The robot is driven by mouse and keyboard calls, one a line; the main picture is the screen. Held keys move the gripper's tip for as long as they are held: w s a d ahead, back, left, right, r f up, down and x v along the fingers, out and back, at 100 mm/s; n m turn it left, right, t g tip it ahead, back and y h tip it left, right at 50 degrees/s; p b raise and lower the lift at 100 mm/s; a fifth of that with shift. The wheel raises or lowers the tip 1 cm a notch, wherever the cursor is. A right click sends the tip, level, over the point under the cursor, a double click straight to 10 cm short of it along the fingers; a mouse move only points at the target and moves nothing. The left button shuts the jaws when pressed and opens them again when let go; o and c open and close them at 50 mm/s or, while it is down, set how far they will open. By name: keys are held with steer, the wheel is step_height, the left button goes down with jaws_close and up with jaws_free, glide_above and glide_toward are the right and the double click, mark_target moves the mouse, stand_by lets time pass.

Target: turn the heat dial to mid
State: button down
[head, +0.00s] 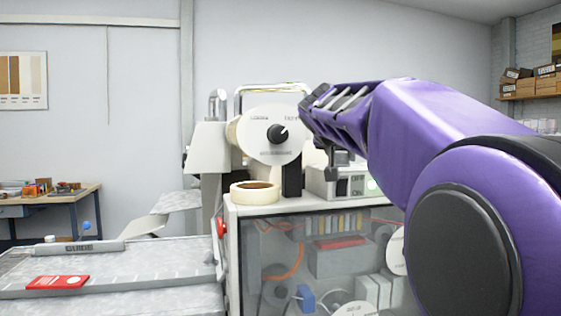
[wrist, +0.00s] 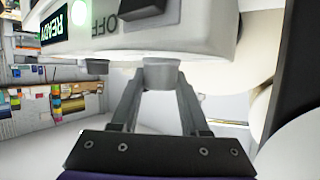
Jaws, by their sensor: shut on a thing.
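The heater box (head: 322,182) sits on top of the cabinet in the head view, with an OFF/ON switch and a lit green lamp. In the wrist view the box (wrist: 215,35) appears upside down, with a READY display (wrist: 55,28). A round grey dial (wrist: 160,74) stands out from its top face, between the fingertips of my gripper (wrist: 159,90). My gripper is shut on this dial, from above. In the head view my gripper (head: 339,158) is small and partly hidden by my arm. The dial's pointer and scale cannot be made out.
A second, smaller grey knob (wrist: 95,67) is close beside the held dial. Left of the box stand a large white disc (head: 262,149) with a black knob and a cream tape roll (head: 254,194). A flat guide table (head: 150,268) lies at the left.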

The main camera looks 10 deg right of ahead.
steer(key=shift+w+a+f+m+g+h+b, duration=0.15)
steer(key=shift+m+g+h+b, duration=0.4)
steer(key=shift+m+h, duration=0.3)
steer(key=shift+m+g+h, duration=0.55)
steer(key=shift+m+g, duration=0.1)
steer(key=shift+m, duration=0.1)
steer(key=shift+g, duration=0.3)
steer(key=shift+c, duration=2)
jaws_free()
step_height(320, 180, up, 10)
steer(key=p, duration=0.4)
